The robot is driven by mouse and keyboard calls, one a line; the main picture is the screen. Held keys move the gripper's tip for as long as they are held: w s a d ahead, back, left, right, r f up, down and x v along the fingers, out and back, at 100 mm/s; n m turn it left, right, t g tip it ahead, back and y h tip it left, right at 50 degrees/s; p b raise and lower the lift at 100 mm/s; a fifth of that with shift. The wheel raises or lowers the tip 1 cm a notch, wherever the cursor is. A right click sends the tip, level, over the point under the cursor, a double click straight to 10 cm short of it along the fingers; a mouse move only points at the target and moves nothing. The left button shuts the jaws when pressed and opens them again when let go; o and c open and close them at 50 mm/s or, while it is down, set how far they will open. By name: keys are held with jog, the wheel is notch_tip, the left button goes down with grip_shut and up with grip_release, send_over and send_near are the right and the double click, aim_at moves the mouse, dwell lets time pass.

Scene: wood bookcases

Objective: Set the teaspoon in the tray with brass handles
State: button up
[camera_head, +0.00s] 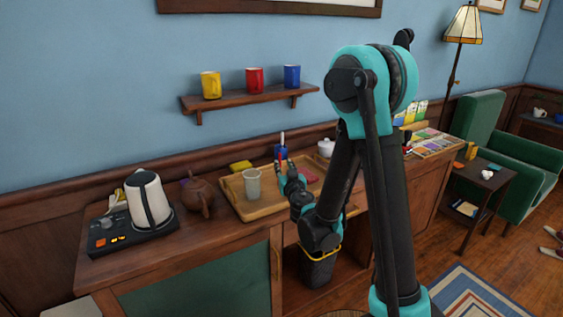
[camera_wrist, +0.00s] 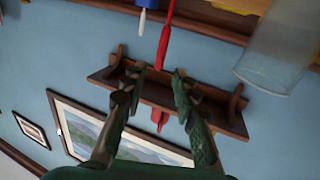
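The wooden tray (camera_head: 250,214) lies on the sideboard in the head view; I cannot make out its handles clearly. In the head view my gripper (camera_head: 286,172) is over the tray's right part, near a blue holder (camera_head: 280,151) with a white-handled utensil.
A grey translucent cup (camera_head: 252,184) and a yellow block (camera_head: 240,166) are at the tray. A brown teapot (camera_head: 199,197) and a kettle (camera_head: 148,200) stand to the left. A white lidded pot (camera_head: 326,147) is to the right. A wall shelf (camera_head: 250,98) holds mugs above.

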jog(key=s+d+f+m+g+h, duration=0.1)
jog(key=s+d+m+g+h, duration=0.2)
jog(key=d, duration=0.8)
jog(key=s+d+f+m+g+h, duration=0.15)
jog(key=s+d+h, duration=0.3)
jog(key=d, duration=0.75)
jog(key=s+f+g, duration=0.3)
jog(key=s, duration=0.4)
jog(key=s+d+f+n+g+y, duration=0.1)
jog(key=s+f, duration=0.3)
jog(key=s, duration=0.4)
jog(key=s+f+g+y, duration=0.1)
jog(key=s+f+g, duration=0.2)
jog(key=s, duration=0.4)
jog(key=shift+s+d+f+g, duration=0.2)
jog(key=shift+d+g, duration=0.15)
jog(key=shift+g, duration=0.5)
jog(key=shift+y, duration=0.25)
